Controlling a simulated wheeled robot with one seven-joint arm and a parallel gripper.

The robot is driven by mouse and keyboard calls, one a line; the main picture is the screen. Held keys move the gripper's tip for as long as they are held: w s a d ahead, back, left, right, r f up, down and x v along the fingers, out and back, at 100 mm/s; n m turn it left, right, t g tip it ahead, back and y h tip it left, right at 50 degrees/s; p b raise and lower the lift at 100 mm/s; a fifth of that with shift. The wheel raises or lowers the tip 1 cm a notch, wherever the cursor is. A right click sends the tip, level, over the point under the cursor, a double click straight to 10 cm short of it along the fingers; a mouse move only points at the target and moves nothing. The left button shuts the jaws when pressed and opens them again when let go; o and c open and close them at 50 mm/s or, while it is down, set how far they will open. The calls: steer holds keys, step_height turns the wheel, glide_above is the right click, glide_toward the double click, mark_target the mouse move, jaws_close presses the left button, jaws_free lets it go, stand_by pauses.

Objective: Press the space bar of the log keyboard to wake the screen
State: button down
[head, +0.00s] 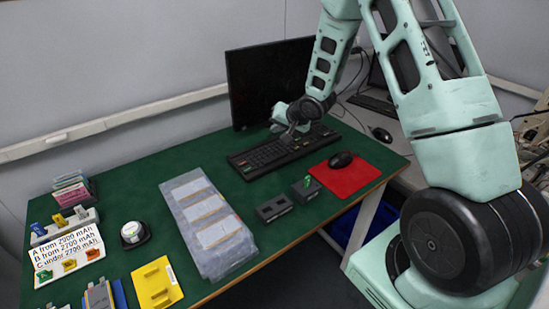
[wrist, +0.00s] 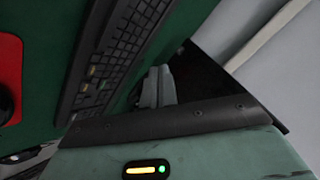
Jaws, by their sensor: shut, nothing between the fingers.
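The black log keyboard (head: 262,158) lies on the green table mat in front of a monitor with a dark screen (head: 268,75). The keyboard (wrist: 112,55) also shows in the wrist view, with the monitor (wrist: 205,85) to the right. I cannot pick out the space bar for certain. My gripper (head: 290,138) points down by the keyboard's far edge, on the monitor side. Its fingers (wrist: 157,86) are shut and empty; in the wrist view they appear beside the keys, over green mat. Whether they touch anything cannot be told.
A black mouse (head: 341,160) sits on a red pad (head: 350,178) right of the keyboard. Two dark grey blocks (head: 274,208) stand in front. A grey tray with pale sheets (head: 207,270), a yellow plate (head: 158,285) and a label card (head: 68,253) are to the left.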

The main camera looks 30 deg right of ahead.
steer(key=b, duration=0.6)
glide_above(275, 158)
steer(key=f, duration=0.7)
steer(key=shift+s+d+f, duration=0.1)
steer(key=shift+s+d, duration=0.1)
steer(key=shift+s, duration=0.15)
steer(key=shift+f+b, duration=0.6)
steer(key=shift+f, duration=0.15)
steer(key=shift+f, duration=0.15)
steer(key=shift+f, duration=0.25)
steer(key=shift+f+b, duration=0.35)
steer(key=shift+f, duration=0.05)
stand_by(0.9)
stand_by(0.3)
steer(key=shift+r+p, duration=0.85)
steer(key=shift+p, duration=0.05)
steer(key=shift+r, duration=0.1)
